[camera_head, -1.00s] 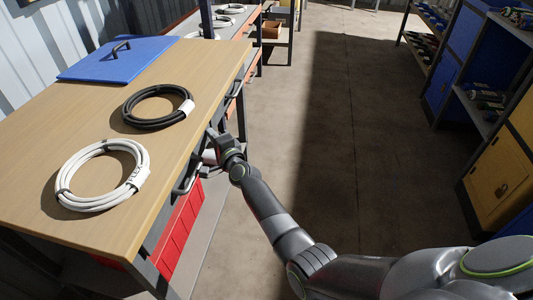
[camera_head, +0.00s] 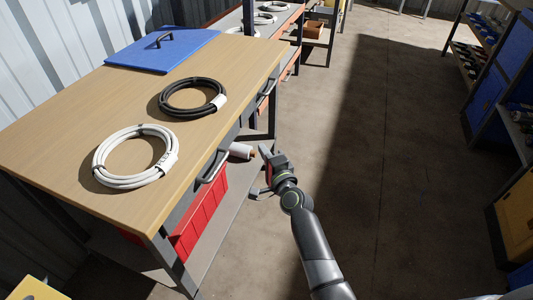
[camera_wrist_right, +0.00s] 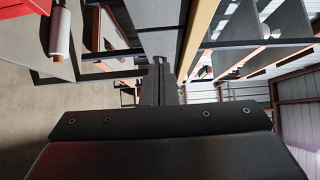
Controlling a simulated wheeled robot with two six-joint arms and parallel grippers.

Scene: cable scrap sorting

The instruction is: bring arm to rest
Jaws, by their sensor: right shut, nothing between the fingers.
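My right gripper (camera_head: 265,154) is in the head view, just off the right edge of the workbench (camera_head: 110,204) and over the floor. It is apart from the bench and empty. Its fingers also show in the right wrist view (camera_wrist_right: 159,82), pressed together. My right arm reaches up to it from the lower part of the head view. My left gripper is in neither view. A black cable coil (camera_head: 167,104) and a white cable coil (camera_head: 101,165) lie on the bench top.
A blue lidded panel (camera_head: 185,55) lies at the bench's far end. Bar handles (camera_head: 213,167) stick out from the bench's edge. A white roll (camera_head: 241,150) and red bins (camera_head: 205,208) are below the top. Open floor (camera_head: 400,200) lies right of my arm; shelves stand beyond.

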